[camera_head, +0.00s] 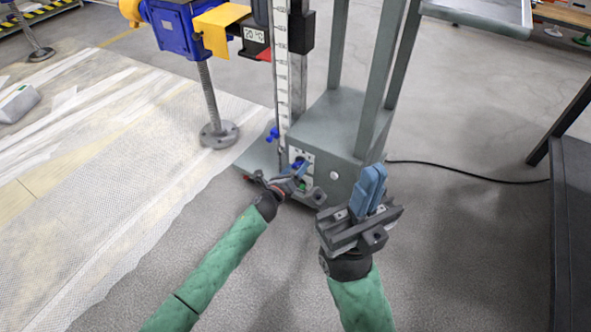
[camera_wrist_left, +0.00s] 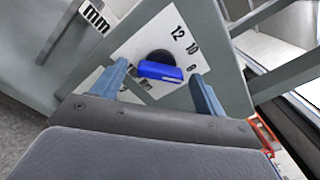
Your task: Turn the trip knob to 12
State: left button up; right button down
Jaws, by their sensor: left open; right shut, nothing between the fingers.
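The blue trip knob (camera_wrist_left: 160,72) sits on a dark round hub on a white dial plate (camera_wrist_left: 135,45). The numbers 12, 10 and 8 show at its upper right and right; other marks at lower left are partly hidden. The knob's bar lies nearly level, its right end nearest the 8; which end points is unclear. My left gripper (camera_wrist_left: 159,70) is open, one finger each side of the knob, with gaps visible. In the head view my left gripper (camera_head: 299,176) is at the grey machine's front panel, partly covering it. My right gripper (camera_head: 370,188) is shut and empty, right of the panel.
The grey machine base (camera_head: 325,125) carries posts and a tall white scale (camera_head: 282,85). A black cable (camera_head: 465,175) runs right across the floor.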

pick_arm(q)
jog(key=shift+w+d, duration=0.1)
jog(key=shift+w, duration=0.15)
jog(key=c, duration=1)
